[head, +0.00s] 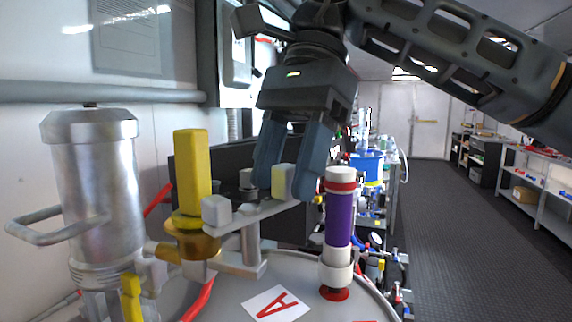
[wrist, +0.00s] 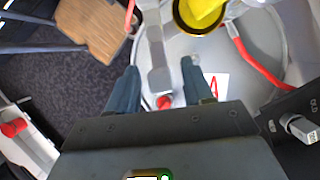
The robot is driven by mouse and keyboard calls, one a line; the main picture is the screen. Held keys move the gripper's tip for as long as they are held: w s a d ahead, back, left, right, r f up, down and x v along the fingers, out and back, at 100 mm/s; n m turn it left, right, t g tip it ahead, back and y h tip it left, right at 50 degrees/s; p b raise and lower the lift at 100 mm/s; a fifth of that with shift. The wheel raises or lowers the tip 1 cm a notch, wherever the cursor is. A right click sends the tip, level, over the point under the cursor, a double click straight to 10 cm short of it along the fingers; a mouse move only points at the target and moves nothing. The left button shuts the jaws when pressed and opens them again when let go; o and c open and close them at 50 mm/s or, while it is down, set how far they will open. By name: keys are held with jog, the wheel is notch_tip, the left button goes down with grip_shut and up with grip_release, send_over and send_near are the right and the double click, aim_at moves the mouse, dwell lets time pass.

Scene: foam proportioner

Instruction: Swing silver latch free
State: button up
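The silver latch (head: 250,217) is a flat grey bar on a post beside the yellow handle, with a pale block (head: 217,210) near its left end and a cream block (head: 284,181) standing near its right end. My gripper (head: 288,187) points down over the right end, with one dark blue-grey finger on each side of the cream block. In the wrist view the latch bar (wrist: 156,50) lies between my two parted fingers (wrist: 163,85), with a visible gap on both sides. My gripper is open and holds nothing.
A yellow handle (head: 192,170) on a brass fitting stands left of the latch. A purple cylinder (head: 339,218) with red and white bands stands close on the right. A large metal canister (head: 95,190) is at the left. Open floor (head: 450,230) lies right.

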jog(key=shift+r, duration=0.1)
jog(key=v, duration=0.7)
jog(key=shift+r+b, duration=0.25)
jog(key=shift+b, duration=0.1)
jog(key=shift+w+d, duration=0.15)
